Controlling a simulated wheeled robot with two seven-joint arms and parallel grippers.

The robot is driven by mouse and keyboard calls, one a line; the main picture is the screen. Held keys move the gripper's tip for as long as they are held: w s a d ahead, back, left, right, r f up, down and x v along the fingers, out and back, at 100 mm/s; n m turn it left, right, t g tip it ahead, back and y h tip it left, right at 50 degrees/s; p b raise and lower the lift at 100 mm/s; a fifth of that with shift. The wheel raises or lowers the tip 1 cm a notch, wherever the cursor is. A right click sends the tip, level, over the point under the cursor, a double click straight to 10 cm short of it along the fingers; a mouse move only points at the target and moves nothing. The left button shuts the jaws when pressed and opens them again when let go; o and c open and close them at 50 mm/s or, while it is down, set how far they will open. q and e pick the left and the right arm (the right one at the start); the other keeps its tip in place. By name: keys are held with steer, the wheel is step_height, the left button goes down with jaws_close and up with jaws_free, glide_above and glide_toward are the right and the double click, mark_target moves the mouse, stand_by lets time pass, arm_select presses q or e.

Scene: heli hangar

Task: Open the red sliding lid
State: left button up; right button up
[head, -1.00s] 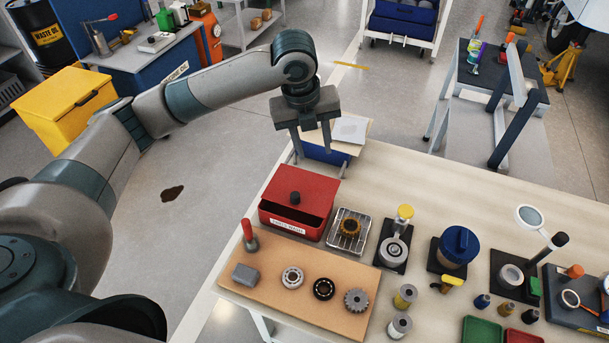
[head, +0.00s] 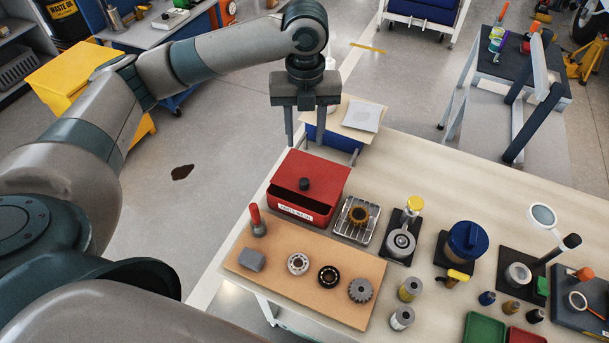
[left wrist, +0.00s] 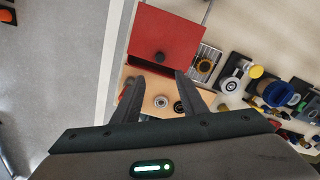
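The red sliding lid (head: 312,171) covers the back part of the red parts wash box (head: 300,216) at the table's left edge. A dark gap shows at the front of the box, ahead of the lid. A black knob (head: 305,184) stands on the lid near its front edge. My left gripper (head: 304,142) is open and empty, pointing down above and behind the lid, apart from it. In the left wrist view the lid (left wrist: 165,35) and knob (left wrist: 160,57) show beyond the spread fingers (left wrist: 158,85). My right gripper is not in view.
A wire tray with a brass gear (head: 358,215) stands just right of the box. A tan board (head: 300,285) with bearings, a gear and a red-handled tool lies in front. Several jars and stands fill the right side. The table behind the box is clear.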

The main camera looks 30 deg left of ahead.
mark_target(305, 180)
arm_select(q)
step_height(305, 180, down, 16)
steer(key=p, duration=0.2)
steer(key=shift+r+p, duration=0.2)
steer(key=shift+p, duration=0.1)
jaws_close()
steer(key=shift+w, duration=0.1)
